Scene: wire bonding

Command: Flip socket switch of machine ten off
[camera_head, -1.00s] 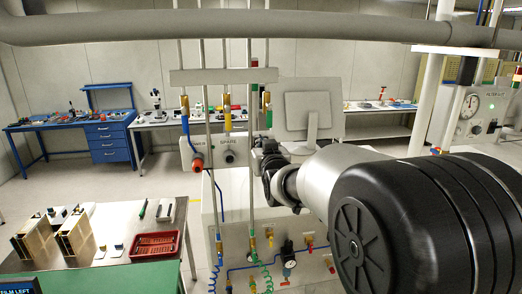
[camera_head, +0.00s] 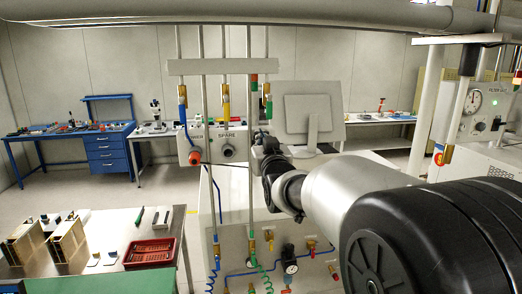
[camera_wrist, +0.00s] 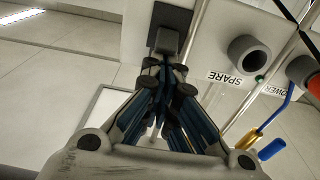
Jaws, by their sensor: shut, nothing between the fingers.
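The light socket panel shows in the head view (camera_head: 209,142). It bears a POWER socket with an orange-red plug (camera_head: 195,157) and a grey SPARE socket (camera_head: 228,150). Both also show in the wrist view, the SPARE socket (camera_wrist: 248,57) right of my gripper and the orange plug (camera_wrist: 302,70) at the right edge. A dark square block with a grey nub (camera_wrist: 165,40) sits on the panel just beyond my fingertips; it looks like a switch. My gripper (camera_wrist: 164,72) is shut and empty, its tips close to this block. Contact and the switch position cannot be told. No machine number is readable.
Upright pipes with coloured valves (camera_head: 250,120) stand in front of the panel, close to my gripper. A grey monitor (camera_head: 300,118) stands behind my arm. A table with a red basket (camera_head: 150,252) is at lower left. A thick pipe (camera_head: 230,17) crosses overhead.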

